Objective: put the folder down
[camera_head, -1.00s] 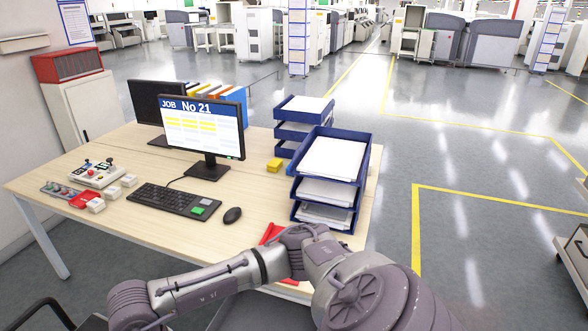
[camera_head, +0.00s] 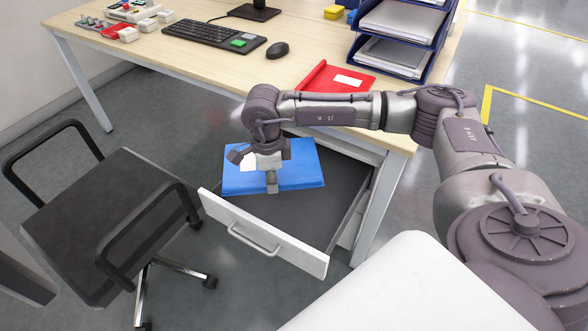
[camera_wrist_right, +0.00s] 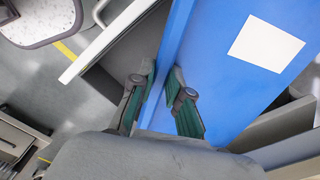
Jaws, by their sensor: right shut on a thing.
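A blue folder (camera_head: 300,168) with a white label lies flat over the open drawer (camera_head: 292,212) below the desk's front edge. I cannot tell whether it rests on the drawer floor. My right gripper (camera_head: 271,186) points down at the folder's near edge and is shut on it. In the right wrist view the blue folder (camera_wrist_right: 225,70) runs between the two fingers (camera_wrist_right: 160,103), its white label to the right. My left gripper is not in view.
A red folder (camera_head: 318,78) lies on the desk (camera_head: 190,68) near its front edge, with a keyboard, a mouse and blue letter trays (camera_head: 400,55) around it. An office chair (camera_head: 95,215) stands left of the drawer. Grey floor is free between desk and chair.

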